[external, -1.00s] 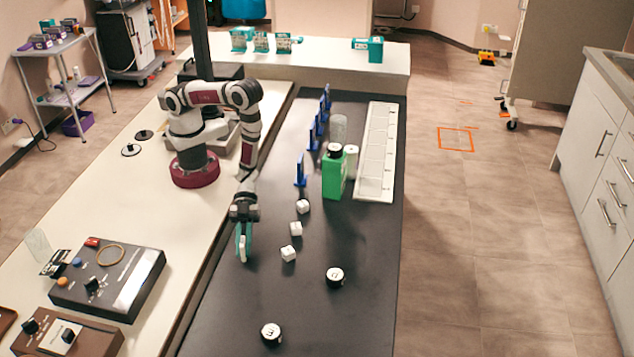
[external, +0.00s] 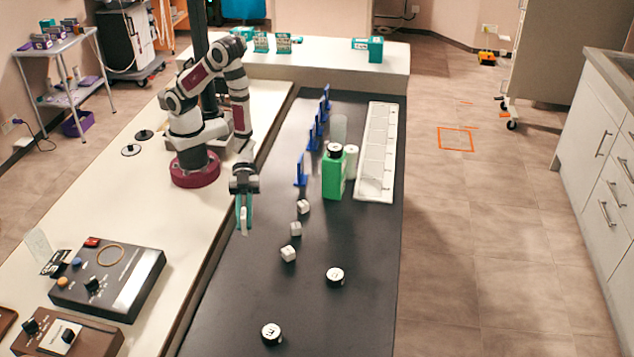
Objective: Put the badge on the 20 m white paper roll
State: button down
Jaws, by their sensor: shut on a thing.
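My gripper (external: 244,226) has teal fingers and points down above the left part of the dark bench top. It is shut on a small pale, thin thing (external: 243,218), which may be the badge; the fingers hide much of it and no marking can be read. A white upright cylinder (external: 352,162), possibly the white paper roll, stands right behind the green bottle, which partly hides it. Its label cannot be read. My gripper is well to the left of it and nearer the camera.
The green bottle (external: 334,175) with a black cap and several blue upright stands (external: 300,170) lie between gripper and cylinder. Small white cubes (external: 289,253) and two black-and-white round pieces (external: 335,276) are on the bench. A long white tray (external: 388,185) lies at right. The front right is clear.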

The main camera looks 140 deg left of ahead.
jog(key=w+a+r+n+t+y, duration=0.1)
jog(key=w+a+r+n+y, duration=0.25)
jog(key=a, duration=0.55)
jog(key=w+a+r+n+t+y, duration=0.1)
jog(key=a+r+n+y, duration=0.1)
jog(key=a+n+y, duration=0.6)
jog(key=s+a+r+n+g+y, duration=0.2)
jog(key=s+a, duration=0.2)
jog(key=a, duration=0.2)
jog(key=s+a+r+n+g+y, duration=0.2)
jog(key=s+a+n+g+y, duration=0.1)
jog(key=a, duration=0.3)
jog(key=s+a+r+n+g+y, duration=0.2)
jog(key=s+a+n+g, duration=0.1)
jog(key=s+a, duration=0.2)
jog(key=shift+s+a+r+y, duration=0.1)
jog(key=shift+s+a+y, duration=0.3)
jog(key=shift+a, duration=0.4)
send_over(351, 149)
jog(key=shift+g, duration=0.3)
jog(key=f, duration=0.6)
jog(key=shift+w+d+f, duration=0.1)
jog(key=shift+w+d, duration=0.05)
jog(key=shift+d, duration=0.15)
jog(key=f, duration=0.4)
jog(key=shift+a, duration=0.4)
jog(key=shift+f, duration=0.25)
